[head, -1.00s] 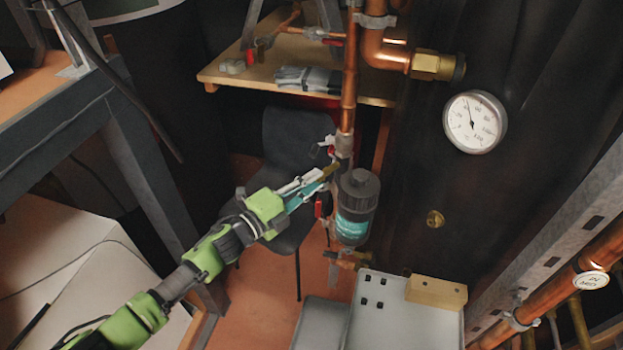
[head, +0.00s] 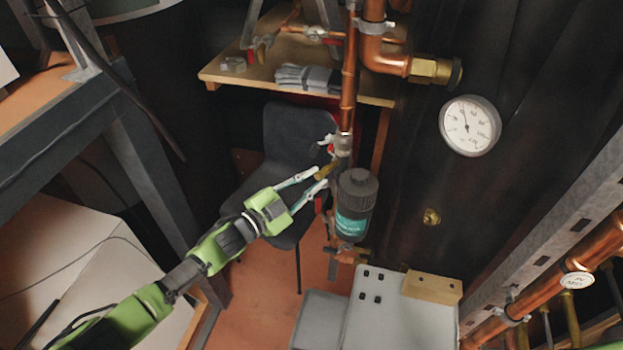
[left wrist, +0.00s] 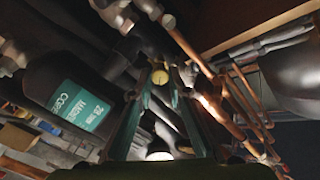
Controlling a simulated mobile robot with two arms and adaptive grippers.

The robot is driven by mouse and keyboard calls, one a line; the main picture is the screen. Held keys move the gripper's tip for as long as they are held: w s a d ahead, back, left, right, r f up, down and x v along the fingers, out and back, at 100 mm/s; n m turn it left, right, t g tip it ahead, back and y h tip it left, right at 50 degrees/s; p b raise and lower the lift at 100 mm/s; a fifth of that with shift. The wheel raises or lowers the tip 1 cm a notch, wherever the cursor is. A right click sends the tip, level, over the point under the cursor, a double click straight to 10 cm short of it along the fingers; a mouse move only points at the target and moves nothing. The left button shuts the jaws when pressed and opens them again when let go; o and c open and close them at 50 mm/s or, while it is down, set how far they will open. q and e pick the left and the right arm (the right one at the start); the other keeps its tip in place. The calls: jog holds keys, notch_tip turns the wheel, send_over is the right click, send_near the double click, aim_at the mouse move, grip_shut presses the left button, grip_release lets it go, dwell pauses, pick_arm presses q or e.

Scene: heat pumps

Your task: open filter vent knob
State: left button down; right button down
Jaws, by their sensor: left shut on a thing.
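The filter (head: 355,203) is a black canister with a teal label, below a vertical copper pipe. Its label also shows at the left of the left wrist view (left wrist: 85,108). The small brass vent knob (head: 327,171) sticks out toward my arm beside the filter's top; its round end shows in the left wrist view (left wrist: 159,77). My left gripper (head: 322,178) reaches in from the lower left, its two slim fingers shut on the knob from both sides. In the wrist view the fingertips (left wrist: 160,74) flank the knob. My right gripper is not in view.
A red-handled valve (head: 319,203) sits close beside the filter. A dial gauge (head: 470,126) is on the dark tank at right. A dark chair (head: 290,150) and a wooden shelf with gloves (head: 308,78) stand behind. A grey metal box (head: 390,315) is below.

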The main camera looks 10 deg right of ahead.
pick_arm(q)
jog(key=shift+n, duration=0.3)
dwell(0.4)
jog(key=c, duration=1.9)
grip_release()
jog(key=v, duration=1.2)
